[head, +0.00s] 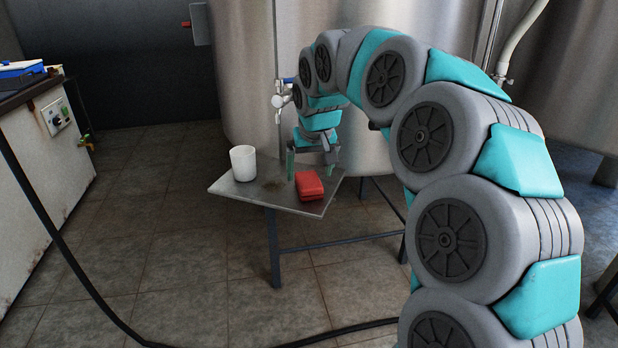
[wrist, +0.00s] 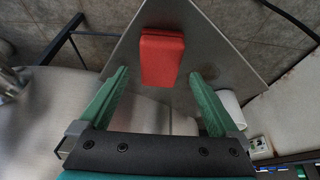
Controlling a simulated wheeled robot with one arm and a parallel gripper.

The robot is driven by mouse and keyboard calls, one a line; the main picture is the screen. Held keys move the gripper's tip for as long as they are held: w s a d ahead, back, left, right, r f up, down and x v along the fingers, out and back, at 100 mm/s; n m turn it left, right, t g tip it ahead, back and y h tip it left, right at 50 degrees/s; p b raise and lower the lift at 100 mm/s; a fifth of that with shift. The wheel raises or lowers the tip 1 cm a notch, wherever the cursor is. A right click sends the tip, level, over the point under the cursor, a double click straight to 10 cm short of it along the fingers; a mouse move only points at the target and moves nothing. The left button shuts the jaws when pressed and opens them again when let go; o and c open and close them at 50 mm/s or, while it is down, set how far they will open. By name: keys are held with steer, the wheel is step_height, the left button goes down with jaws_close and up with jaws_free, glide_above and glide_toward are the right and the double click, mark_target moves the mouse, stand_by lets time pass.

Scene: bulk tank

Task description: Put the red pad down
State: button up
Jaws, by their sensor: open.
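The red pad (head: 309,186) lies flat on the small metal table (head: 236,189), near its front right edge. In the wrist view the red pad (wrist: 162,57) lies ahead of my fingertips, with bare metal around it. My gripper (head: 311,165) is open and empty, just behind and above the pad in the head view. In the wrist view its two green fingers (wrist: 158,75) stand wide apart, and the pad appears clear of both. Whether a finger touches the pad is hard to tell from the head view.
A white cup (head: 243,163) stands on the table's left side; it also shows in the wrist view (wrist: 231,108). A large steel tank (head: 248,75) with a tap (head: 281,97) rises behind the table. A dark hose (head: 75,275) runs across the floor. A white cabinet (head: 35,180) stands at left.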

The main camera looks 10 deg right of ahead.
steer(key=v, duration=0.9)
steer(key=s+f+g, duration=0.2)
steer(key=s+f, duration=0.5)
steer(key=s, duration=0.6)
steer(key=s+f+g, duration=0.2)
steer(key=s+f, duration=0.5)
steer(key=s, duration=0.6)
steer(key=s+f+g, duration=0.2)
steer(key=s+f, duration=0.5)
steer(key=s, duration=0.5)
steer(key=shift+s+f, duration=0.4)
steer(key=shift+o, duration=0.2)
